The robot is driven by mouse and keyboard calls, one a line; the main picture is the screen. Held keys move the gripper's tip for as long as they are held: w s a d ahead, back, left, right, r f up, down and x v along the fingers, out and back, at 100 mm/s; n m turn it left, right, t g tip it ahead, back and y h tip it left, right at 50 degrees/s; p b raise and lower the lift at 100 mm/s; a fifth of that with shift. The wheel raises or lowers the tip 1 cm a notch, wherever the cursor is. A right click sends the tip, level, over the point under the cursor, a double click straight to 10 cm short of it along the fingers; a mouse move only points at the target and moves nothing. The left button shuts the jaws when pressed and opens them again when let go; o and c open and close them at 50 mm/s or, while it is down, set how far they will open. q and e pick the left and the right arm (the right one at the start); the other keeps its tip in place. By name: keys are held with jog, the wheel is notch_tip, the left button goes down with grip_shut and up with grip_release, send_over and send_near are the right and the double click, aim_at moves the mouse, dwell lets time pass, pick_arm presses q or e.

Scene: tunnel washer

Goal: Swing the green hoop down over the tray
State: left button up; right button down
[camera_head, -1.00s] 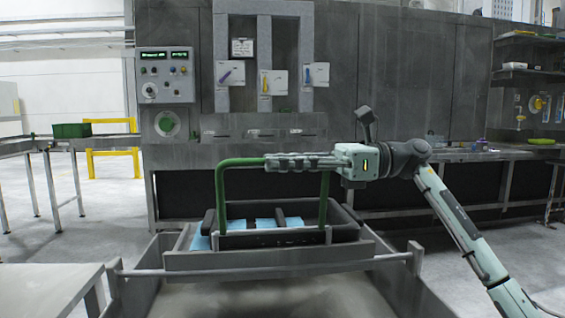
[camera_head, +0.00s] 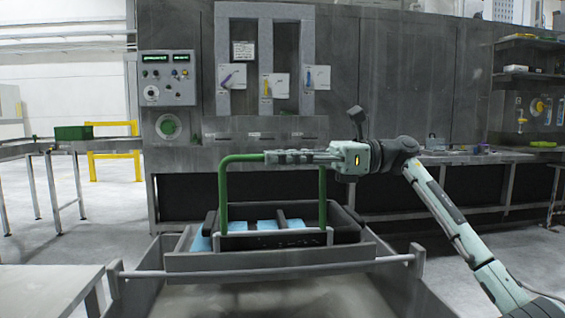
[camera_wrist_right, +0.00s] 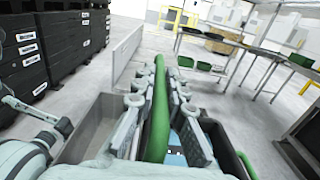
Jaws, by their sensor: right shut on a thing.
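The green hoop (camera_head: 223,196) stands upright over the dark tray (camera_head: 348,226), its two legs coming down at the tray's sides. Light blue material (camera_head: 262,225) lies in the tray. My right gripper (camera_head: 270,157) lies along the hoop's top bar, its fingers pointing left. In the right wrist view the green bar (camera_wrist_right: 158,110) runs between the two fingers, and the gripper is shut on it. The fingers hide most of the top bar in the head view. My left gripper is not in view.
A grey frame with a front rail (camera_head: 270,268) stands before the tray. Behind is a dark machine wall with a control panel (camera_head: 166,78) and several small levers. A light table (camera_head: 45,287) is at lower left. A workbench (camera_head: 470,157) runs along the right.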

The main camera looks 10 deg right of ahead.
jog(key=shift+w+f, duration=0.2)
jog(key=shift+w, duration=0.45)
jog(key=shift+w+f, duration=0.25)
jog(key=shift+w, duration=0.45)
jog(key=shift+w+f, duration=0.2)
jog(key=shift+w, duration=0.45)
